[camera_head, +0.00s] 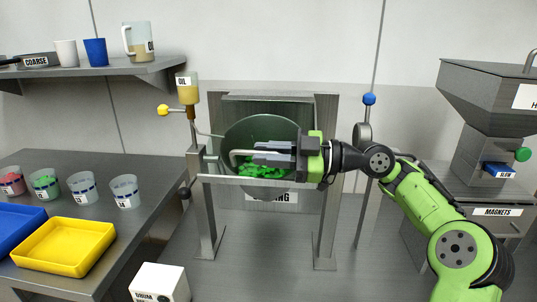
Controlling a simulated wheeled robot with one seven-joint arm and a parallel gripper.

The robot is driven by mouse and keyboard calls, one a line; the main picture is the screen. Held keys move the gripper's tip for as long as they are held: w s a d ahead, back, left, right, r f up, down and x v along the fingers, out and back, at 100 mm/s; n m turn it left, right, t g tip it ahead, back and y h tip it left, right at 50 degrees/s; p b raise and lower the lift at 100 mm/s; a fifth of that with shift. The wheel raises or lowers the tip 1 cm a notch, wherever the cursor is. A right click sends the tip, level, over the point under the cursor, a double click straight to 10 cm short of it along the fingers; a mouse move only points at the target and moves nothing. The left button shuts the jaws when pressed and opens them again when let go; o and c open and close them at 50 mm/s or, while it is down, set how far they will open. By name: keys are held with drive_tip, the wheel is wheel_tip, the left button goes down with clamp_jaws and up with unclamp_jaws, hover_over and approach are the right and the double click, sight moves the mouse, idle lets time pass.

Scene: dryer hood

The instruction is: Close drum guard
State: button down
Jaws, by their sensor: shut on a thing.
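The drum (228,134) is a dark green, round, open-fronted bowl on a metal stand, with bright green pieces (262,172) inside its lower part. My gripper (262,153) is in front of the drum opening and points left, its fingers shut on a pale bent handle (236,157). I take this handle for part of the drum guard. A flat metal bar (232,181) crosses low in front of the drum. My gripper hides the drum's middle and right, and where the handle joins the guard.
A yellow-knobbed lever and oil cup (187,90) stand left of the drum. A blue-knobbed post (369,130) stands right. The left bench holds several cups and a yellow tray (64,246). A hopper machine (485,100) is at right. A white drum-labelled box (160,283) is at front.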

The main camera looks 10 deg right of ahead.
drive_tip(key=c, duration=1.2)
unclamp_jaws()
drive_tip(key=shift+w+f, duration=0.1)
drive_tip(key=shift+f, duration=0.1)
drive_tip(key=shift+o, duration=0.2)
drive_tip(key=p+v, duration=0.7)
drive_tip(key=v, duration=0.9)
drive_tip(key=shift+r, duration=0.1)
